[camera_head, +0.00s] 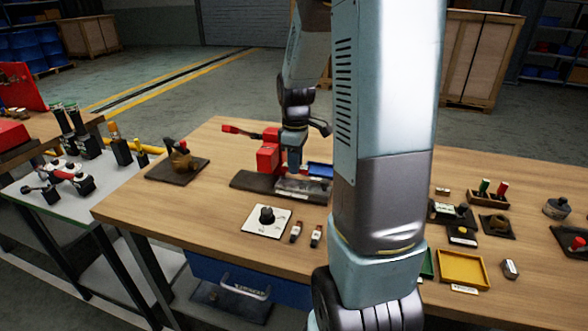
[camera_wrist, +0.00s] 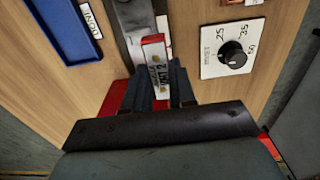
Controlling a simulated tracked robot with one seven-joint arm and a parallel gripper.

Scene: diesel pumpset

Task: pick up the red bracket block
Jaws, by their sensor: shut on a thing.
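The red bracket block (camera_wrist: 154,41) shows in the wrist view as a small block with a red edge, a pale lettered face and brass-coloured dots. My gripper (camera_wrist: 160,88) is shut on it, with a dark finger on either side. In the head view my gripper (camera_head: 293,168) points down over a grey metal bar, just right of a larger red body. I cannot make out the held block there, and cannot tell whether it touches what lies beneath.
The red body (camera_head: 268,158) stands close to my gripper's left. A blue tray (camera_head: 320,170) lies to its right. A dial plate (camera_head: 266,218) is in front; it also shows in the wrist view (camera_wrist: 233,48). A yellow tray (camera_head: 464,284) is at the front right.

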